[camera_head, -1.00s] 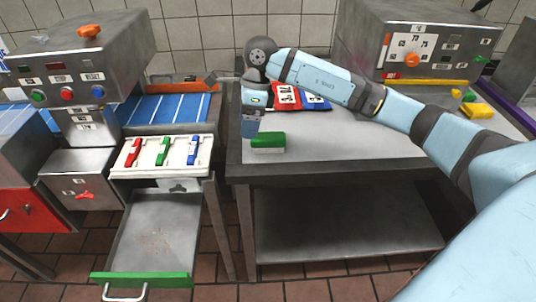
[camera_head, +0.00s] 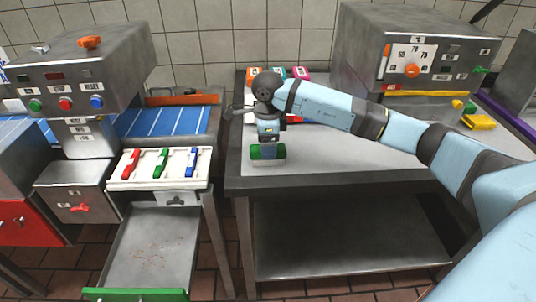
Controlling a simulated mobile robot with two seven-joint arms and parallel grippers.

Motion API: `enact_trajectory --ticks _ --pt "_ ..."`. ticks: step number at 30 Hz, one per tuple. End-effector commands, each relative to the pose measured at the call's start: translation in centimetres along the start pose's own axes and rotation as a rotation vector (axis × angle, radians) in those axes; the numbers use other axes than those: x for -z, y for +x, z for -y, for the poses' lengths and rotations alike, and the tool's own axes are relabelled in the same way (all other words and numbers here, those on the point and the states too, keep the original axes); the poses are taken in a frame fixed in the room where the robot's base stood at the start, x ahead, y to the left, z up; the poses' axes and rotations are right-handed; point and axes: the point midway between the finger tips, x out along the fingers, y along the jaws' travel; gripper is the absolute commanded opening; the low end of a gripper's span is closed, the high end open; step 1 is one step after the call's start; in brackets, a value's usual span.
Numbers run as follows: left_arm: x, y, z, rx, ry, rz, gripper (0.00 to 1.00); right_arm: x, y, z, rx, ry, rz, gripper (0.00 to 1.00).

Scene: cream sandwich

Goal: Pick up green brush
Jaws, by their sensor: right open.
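The green brush (camera_head: 257,153) lies on the left front part of the grey table (camera_head: 330,160), near its front edge. It has a green top and a paler lower part. My right arm reaches in from the right, and my right gripper (camera_head: 268,143) points down right at the brush, in front of and over its middle. The gripper is open; its fingertips are small, and I cannot tell whether they touch the brush. My left gripper is not in view.
A control box (camera_head: 415,50) with an orange knob stands at the table's back right. Coloured cards (camera_head: 277,73) lie at the back. A yellow sponge (camera_head: 479,122) is at the right. A white tray (camera_head: 116,180) with three coloured levers stands left, beyond a gap.

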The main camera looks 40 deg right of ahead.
Motion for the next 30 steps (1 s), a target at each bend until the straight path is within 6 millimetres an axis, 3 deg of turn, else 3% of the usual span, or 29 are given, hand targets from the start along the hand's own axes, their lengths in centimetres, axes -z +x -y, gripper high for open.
enact_trajectory --ticks 7,14,17,21,22,30 --pt "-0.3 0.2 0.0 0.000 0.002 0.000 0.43 0.1 3.8 0.0 -0.002 0.001 -0.002 0.77" --pt "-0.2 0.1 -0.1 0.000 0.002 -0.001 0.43 0.1 4.1 0.1 0.000 0.000 0.000 0.77" --pt "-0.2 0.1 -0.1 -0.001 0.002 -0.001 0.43 0.1 4.1 0.1 0.000 0.000 0.000 0.58" --pt "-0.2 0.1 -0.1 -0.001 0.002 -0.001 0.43 0.1 4.1 0.1 0.000 0.000 -0.001 0.26" --pt "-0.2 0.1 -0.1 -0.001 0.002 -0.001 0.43 0.1 4.1 0.1 0.000 0.000 -0.001 0.22" --pt "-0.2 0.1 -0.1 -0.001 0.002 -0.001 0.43 0.1 4.0 0.1 0.000 0.000 0.000 0.22"
